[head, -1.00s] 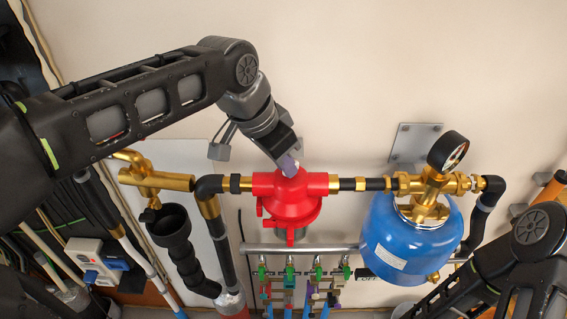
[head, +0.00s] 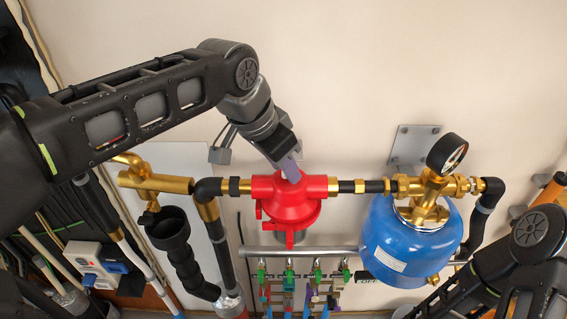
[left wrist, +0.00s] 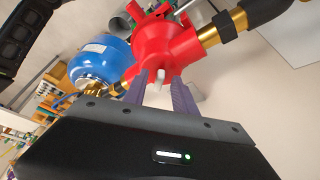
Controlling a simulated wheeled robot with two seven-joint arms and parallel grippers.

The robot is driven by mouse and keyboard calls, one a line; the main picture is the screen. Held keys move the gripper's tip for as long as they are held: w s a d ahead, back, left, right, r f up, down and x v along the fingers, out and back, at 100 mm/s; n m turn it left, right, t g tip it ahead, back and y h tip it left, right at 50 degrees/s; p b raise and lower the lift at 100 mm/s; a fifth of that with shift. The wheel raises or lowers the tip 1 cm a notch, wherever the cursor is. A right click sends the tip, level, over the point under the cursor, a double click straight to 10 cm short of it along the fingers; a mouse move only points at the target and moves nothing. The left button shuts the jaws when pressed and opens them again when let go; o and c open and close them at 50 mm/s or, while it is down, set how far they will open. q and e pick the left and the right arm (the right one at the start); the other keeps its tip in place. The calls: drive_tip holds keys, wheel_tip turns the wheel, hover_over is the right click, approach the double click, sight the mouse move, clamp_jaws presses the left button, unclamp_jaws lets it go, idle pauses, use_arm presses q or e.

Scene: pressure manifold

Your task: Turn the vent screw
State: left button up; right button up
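The red filter body (head: 289,197) sits in the pipe run on the wall and also fills the upper middle of the left wrist view (left wrist: 163,47). A small pale stem, apparently the vent screw (left wrist: 160,79), sticks out of its face toward my gripper. My left gripper (left wrist: 160,86) has its two purple fingers apart, one on each side of the stem, with gaps visible. In the head view the left gripper (head: 290,169) is right at the top of the red body, and its fingers hide the screw. My right arm shows at the lower right; its gripper is out of view.
A blue vessel (head: 408,245) with a pressure gauge (head: 447,153) is on the right. A brass valve (head: 154,181) and black drain funnel (head: 167,226) are on the left. A grey rail (head: 300,251) with colored valves runs below. The wall above is clear.

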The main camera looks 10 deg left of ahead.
use_arm(q)
drive_tip(key=shift+r, duration=0.1)
drive_tip(key=v, duration=0.7)
drive_tip(key=shift+r+b, duration=0.3)
drive_tip(key=shift+s, duration=0.15)
